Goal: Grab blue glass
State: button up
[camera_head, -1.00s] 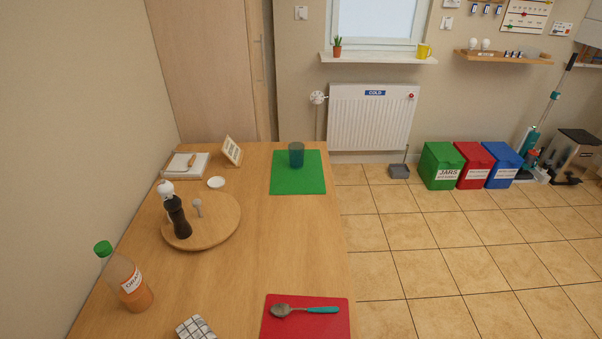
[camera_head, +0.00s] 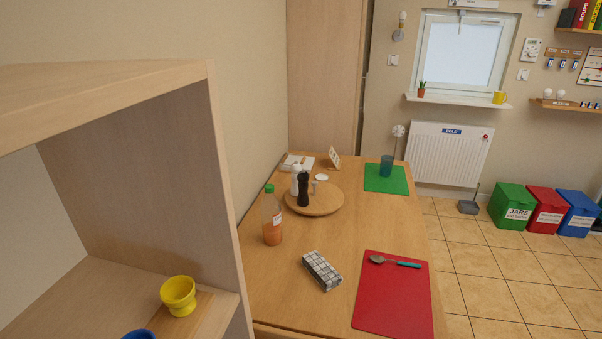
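The blue glass (camera_head: 386,166) is a dark teal-blue tumbler. It stands upright on the green placemat (camera_head: 386,182) near the far right end of the wooden table, in the head view. Nothing covers it. My gripper is not in view, so its state and its distance from the glass do not show.
The table (camera_head: 334,230) bears a round board (camera_head: 328,204) with mills, an orange drink bottle (camera_head: 271,220), a checkered packet (camera_head: 321,270) and a red mat (camera_head: 392,306) with a spoon. A shelf unit (camera_head: 222,190) blocks the near left. Tiled floor (camera_head: 470,270) lies open right of the table.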

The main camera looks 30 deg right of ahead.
aim_at(386, 161)
jog(key=i+l+u, duration=0.25)
jog(key=l+u, duration=0.2)
jog(key=l, duration=0.15)
jog(key=i+l+u, duration=0.1)
jog(key=l+u, duration=0.15)
jog(key=l, duration=0.15)
jog(key=l+u, duration=0.2)
jog(key=l, duration=0.15)
jog(key=i+l, duration=0.1)
jog(key=l, duration=0.5)
jog(key=i+l, duration=0.1)
jog(key=l, duration=0.55)
jog(key=i+l, duration=0.1)
jog(key=l, duration=0.5)
jog(key=i+l, duration=0.1)
jog(key=l, duration=0.55)
jog(key=i+l, duration=0.1)
jog(key=l, duration=0.5)
jog(key=i+l, duration=0.15)
jog(key=l, duration=0.5)
